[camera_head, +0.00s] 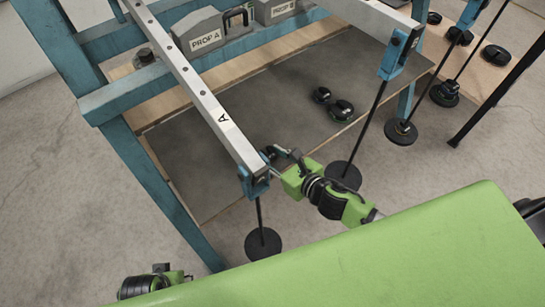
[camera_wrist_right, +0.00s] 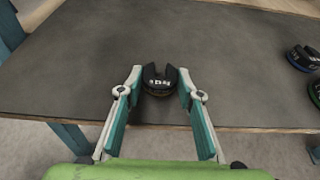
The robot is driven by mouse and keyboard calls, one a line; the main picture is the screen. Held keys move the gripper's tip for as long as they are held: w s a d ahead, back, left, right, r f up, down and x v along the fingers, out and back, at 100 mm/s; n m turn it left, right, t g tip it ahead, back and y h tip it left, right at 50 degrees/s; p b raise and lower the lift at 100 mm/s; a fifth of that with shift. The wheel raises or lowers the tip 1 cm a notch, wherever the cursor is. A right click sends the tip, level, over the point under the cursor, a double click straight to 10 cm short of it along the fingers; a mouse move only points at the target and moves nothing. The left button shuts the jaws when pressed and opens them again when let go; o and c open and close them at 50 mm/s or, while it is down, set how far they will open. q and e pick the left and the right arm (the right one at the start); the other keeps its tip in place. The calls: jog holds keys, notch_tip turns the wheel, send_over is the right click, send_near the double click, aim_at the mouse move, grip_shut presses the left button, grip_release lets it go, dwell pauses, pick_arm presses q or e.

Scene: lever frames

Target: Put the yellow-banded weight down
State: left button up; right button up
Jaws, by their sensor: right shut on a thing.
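My right gripper (camera_head: 275,158) is beside the near end of lever A (camera_head: 215,115), over the grey tabletop (camera_head: 225,150). In the right wrist view, its fingers (camera_wrist_right: 160,82) are closed on a dark slotted weight (camera_wrist_right: 158,72). The weight's open slot faces away from me, and a thin dull yellowish-brown edge shows low on it. In the head view the weight is mostly hidden at the fingertips. The gap between weight and tabletop is hard to judge. My left gripper (camera_head: 162,270) is low at the left; its finger state is unclear.
Two dark weights (camera_head: 342,109) sit on the tabletop; blue and green bands show in the wrist view (camera_wrist_right: 304,58). Hangers with black discs (camera_head: 262,243) hang near the lever ends. Props A (camera_head: 205,38) and B stand behind. The tabletop's middle is clear.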

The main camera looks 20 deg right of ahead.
pick_arm(q)
jog(key=shift+r, duration=0.25)
pick_arm(e)
jog(key=shift+f, duration=0.15)
jog(key=o, duration=1.4)
pick_arm(q)
jog(key=shift+r, duration=0.1)
jog(key=shift+s+f+p, duration=0.2)
jog(key=shift+f+p, duration=0.05)
jog(key=shift+f, duration=0.6)
jog(key=shift+s+f+p, duration=0.2)
jog(key=shift+f, duration=0.65)
jog(key=shift+s+f+p, duration=0.2)
jog(key=shift+f+p, duration=0.05)
jog(key=shift+f, duration=0.6)
pick_arm(e)
jog(key=shift+v, duration=6.05)
pick_arm(q)
jog(key=shift+w, duration=0.1)
